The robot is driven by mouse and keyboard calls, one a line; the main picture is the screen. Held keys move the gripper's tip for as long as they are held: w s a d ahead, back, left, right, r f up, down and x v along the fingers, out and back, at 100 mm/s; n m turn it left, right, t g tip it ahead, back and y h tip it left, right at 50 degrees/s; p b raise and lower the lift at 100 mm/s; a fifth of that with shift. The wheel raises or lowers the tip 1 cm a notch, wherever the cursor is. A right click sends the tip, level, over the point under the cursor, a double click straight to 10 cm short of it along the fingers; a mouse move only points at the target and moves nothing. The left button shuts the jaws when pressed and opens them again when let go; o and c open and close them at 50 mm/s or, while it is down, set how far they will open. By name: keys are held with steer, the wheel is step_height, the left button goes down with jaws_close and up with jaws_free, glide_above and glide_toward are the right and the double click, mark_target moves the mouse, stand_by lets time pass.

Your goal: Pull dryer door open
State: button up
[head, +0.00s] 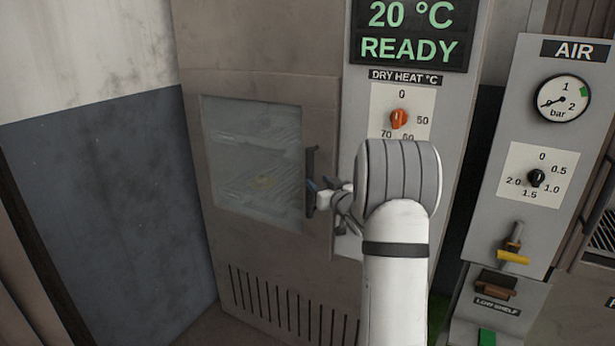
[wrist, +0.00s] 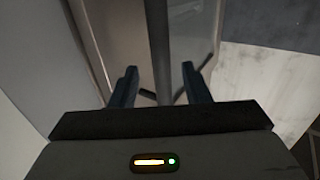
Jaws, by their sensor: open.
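The dryer door (head: 270,275) is brown-grey with a glass window (head: 250,160) and looks shut. Its dark vertical bar handle (head: 311,165) is on the door's right side. My gripper (head: 317,190) is at the lower part of the handle. In the wrist view my gripper (wrist: 158,82) is open, with the handle bar (wrist: 161,45) running between its two dark fingers. There is room between the bar and each finger, and I cannot tell that either touches it. My arm hides part of the panel right of the door.
A display (head: 410,32) reads 20 °C READY above an orange dry heat knob (head: 399,118). An air panel (head: 545,150) with a gauge, black knob and yellow-handled lever stands at the right. A blue-and-white wall (head: 100,190) is left of the dryer.

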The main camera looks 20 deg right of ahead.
mark_target(312, 177)
steer(key=w, duration=0.4)
steer(key=w+p, duration=0.1)
steer(key=w, duration=0.1)
steer(key=shift+w+a, duration=0.1)
steer(key=shift+a, duration=0.2)
steer(key=shift+c, duration=0.2)
jaws_close()
